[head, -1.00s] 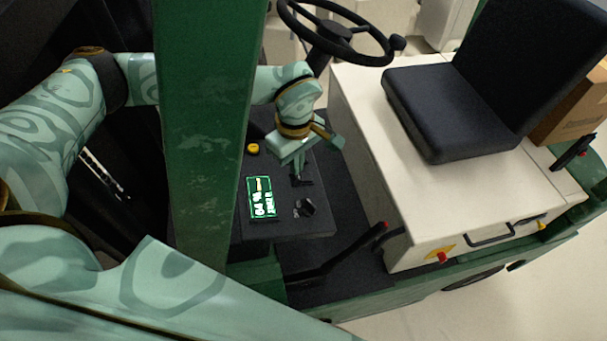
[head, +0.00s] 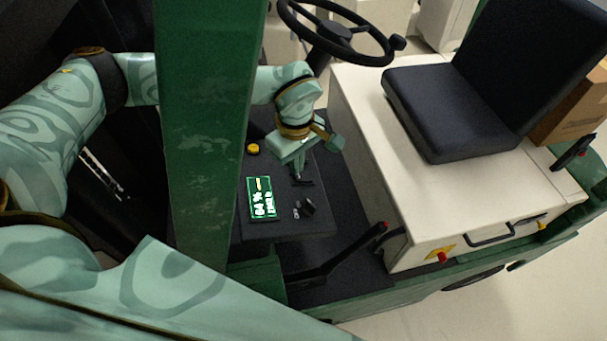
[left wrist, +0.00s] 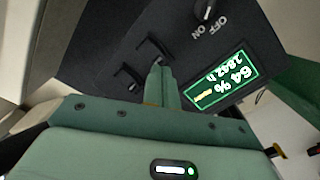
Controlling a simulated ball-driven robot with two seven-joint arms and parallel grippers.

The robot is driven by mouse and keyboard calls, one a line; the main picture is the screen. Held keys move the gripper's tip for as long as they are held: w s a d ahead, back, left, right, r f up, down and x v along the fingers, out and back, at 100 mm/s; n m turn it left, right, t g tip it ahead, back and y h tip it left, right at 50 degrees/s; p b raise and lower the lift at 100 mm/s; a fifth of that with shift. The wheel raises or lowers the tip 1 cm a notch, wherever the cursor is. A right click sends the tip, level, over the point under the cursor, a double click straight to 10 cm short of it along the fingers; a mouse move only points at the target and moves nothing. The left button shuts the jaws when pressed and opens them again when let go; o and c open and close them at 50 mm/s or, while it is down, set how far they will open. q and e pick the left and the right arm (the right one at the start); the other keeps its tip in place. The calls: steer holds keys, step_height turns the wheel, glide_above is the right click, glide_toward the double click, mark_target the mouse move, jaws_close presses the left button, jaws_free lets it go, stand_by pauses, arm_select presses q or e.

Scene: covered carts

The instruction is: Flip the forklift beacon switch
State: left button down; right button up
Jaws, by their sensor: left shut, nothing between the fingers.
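The forklift's dark control panel (head: 285,222) has a black switch (head: 308,207) beside the lit display. In the left wrist view this switch (left wrist: 206,10) sits at the top edge beside white OFF and ON lettering. Two small black lever-like parts stand on the panel, one (left wrist: 150,45) just beyond my fingertips and one (left wrist: 126,80) to their left. I cannot tell which part is the beacon switch. My left gripper (head: 297,178) is shut and empty, pointing down over the panel. Its fingertips (left wrist: 158,68) are close to the nearer lever; contact is unclear. My right gripper is not in view.
A green mast post (head: 205,130) stands in front of my left arm. The lit display (head: 262,198) and a yellow button (head: 252,149) are on the panel. The steering wheel (head: 340,35) is above, the black seat (head: 440,115) right, and a red-tipped lever (head: 340,258) lies below.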

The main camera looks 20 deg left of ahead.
arm_select(q)
steer(key=shift+f+b, duration=0.7)
steer(key=shift+f, duration=0.3)
stand_by(0.6)
steer(key=shift+r, duration=0.1)
step_height(320, 180, up, 7)
steer(key=p, duration=0.5)
steer(key=shift+p, duration=0.3)
